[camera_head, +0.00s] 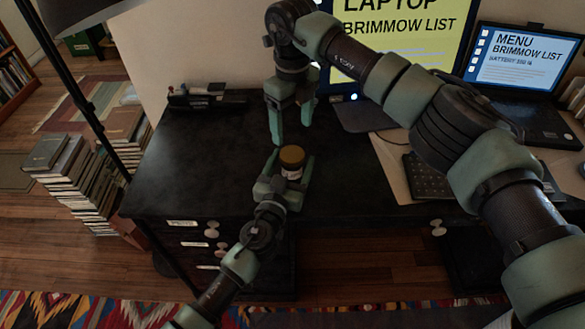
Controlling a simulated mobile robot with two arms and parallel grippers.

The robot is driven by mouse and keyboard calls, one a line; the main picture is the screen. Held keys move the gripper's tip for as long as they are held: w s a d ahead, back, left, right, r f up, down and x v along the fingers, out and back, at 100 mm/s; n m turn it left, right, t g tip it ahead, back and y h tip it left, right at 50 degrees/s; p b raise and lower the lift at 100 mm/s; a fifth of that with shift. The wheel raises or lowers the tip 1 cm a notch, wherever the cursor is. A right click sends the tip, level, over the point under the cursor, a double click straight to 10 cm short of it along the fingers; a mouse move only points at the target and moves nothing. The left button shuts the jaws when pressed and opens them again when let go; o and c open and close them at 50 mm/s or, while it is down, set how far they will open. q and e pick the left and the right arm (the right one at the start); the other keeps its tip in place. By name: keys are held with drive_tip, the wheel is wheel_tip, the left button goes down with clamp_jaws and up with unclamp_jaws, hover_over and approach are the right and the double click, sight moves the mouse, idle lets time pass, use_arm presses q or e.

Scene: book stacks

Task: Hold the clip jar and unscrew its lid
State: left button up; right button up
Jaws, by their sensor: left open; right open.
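The clip jar (291,173) is small, with a brown lid (292,155) and a pale label, and stands upright on the dark desk. My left gripper (289,166) is low at the desk, its open fingers on either side of the jar; whether they touch it I cannot tell. My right gripper (291,128) points down from above, behind the jar in the picture, with its fingers apart and nothing between them. Its fingertips appear a little above and beyond the lid. The jar's lower part is partly hidden by my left gripper.
The black desk (190,150) is bare left of the jar. A dark organiser (205,98) sits at its back edge. A yellow-screened monitor (405,35), a laptop (520,65) and a black keypad (428,178) are at right. Book stacks (75,165) and a dark lamp pole (85,105) stand left.

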sight(292, 154)
use_arm(q)
drive_tip(key=shift+w+d+r, duration=0.1)
drive_tip(key=shift+w+r, duration=0.05)
drive_tip(key=shift+w, duration=0.1)
use_arm(e)
drive_tip(key=shift+s+r, duration=0.15)
drive_tip(key=shift+s, duration=0.05)
use_arm(q)
clamp_jaws()
use_arm(e)
drive_tip(key=m, duration=0.5)
drive_tip(key=shift+m, duration=0.4)
drive_tip(key=m, duration=0.7)
drive_tip(key=shift+a, duration=0.1)
drive_tip(key=m, duration=1.3)
drive_tip(key=shift+m, duration=0.3)
drive_tip(key=shift+f+m, duration=0.3)
drive_tip(key=shift+f, duration=0.1)
wheel_tip(292, 154, down, 7)
drive_tip(key=shift+f, duration=0.15)
